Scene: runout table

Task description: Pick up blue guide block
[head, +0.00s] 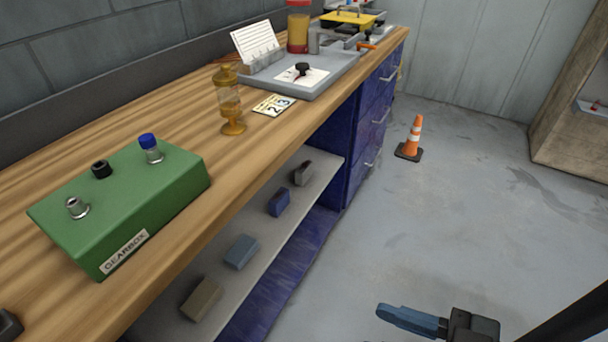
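A dark blue block (279,202) stands on the grey shelf (268,236) under the bench top, toward the shelf's far end. A paler blue-grey block (241,251) stands nearer on the same shelf. My gripper (382,311) shows at the lower right, over the floor and to the right of the shelf, apart from all the blocks. One blue finger is plain, pointing left from a black body. The other finger cannot be made out, so the opening does not show.
A grey block (303,173) and a brown-grey block (202,298) share the shelf. The wooden bench top (190,113) overhangs it; a green gearbox (130,205) sits above. Blue drawers (370,125) close the far end. The floor is clear up to an orange cone (415,138).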

